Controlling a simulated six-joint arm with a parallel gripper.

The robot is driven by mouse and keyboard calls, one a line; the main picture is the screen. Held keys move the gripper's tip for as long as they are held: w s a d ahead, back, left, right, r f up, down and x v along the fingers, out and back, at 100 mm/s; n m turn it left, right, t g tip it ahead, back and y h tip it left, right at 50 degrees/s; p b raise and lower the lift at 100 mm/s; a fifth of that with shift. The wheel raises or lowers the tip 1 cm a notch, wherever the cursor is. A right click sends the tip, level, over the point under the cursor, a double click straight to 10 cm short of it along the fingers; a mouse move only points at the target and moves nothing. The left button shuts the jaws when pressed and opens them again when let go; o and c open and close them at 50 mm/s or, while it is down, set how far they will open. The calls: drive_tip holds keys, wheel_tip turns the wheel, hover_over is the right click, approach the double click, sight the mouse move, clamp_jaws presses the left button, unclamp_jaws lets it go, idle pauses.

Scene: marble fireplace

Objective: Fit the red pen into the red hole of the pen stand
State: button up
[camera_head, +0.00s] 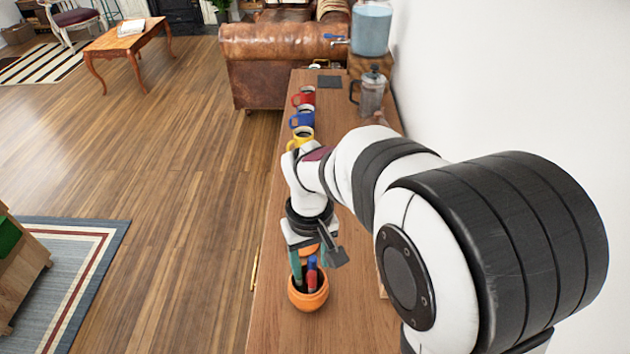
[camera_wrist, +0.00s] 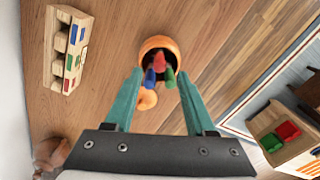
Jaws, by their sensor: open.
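The red pen (camera_head: 311,280) stands in an orange pot (camera_head: 308,299) on the wooden tabletop, with a blue pen (camera_head: 312,262) and a green pen (camera_wrist: 170,78) beside it. The red pen also shows in the wrist view (camera_wrist: 159,62). My gripper (camera_wrist: 160,74) is open and empty; its two teal fingers straddle the pens above the pot from my viewpoint. I cannot tell whether they touch any pen. The wooden pen stand (camera_wrist: 54,75), with blue, red and green markings, lies to the left in the wrist view. My arm mostly hides it in the head view.
Red (camera_head: 304,96), blue (camera_head: 302,118) and yellow (camera_head: 300,137) mugs line the table's far left side. A French press (camera_head: 371,92) stands behind, near the white wall. A small orange thing (camera_wrist: 147,99) shows between my fingers. Bare tabletop (camera_head: 340,325) lies around the pot.

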sight(312, 274)
wheel_tip(312, 274, down, 5)
drive_tip(key=shift+s+d+r, duration=0.1)
clamp_jaws()
idle(1.3)
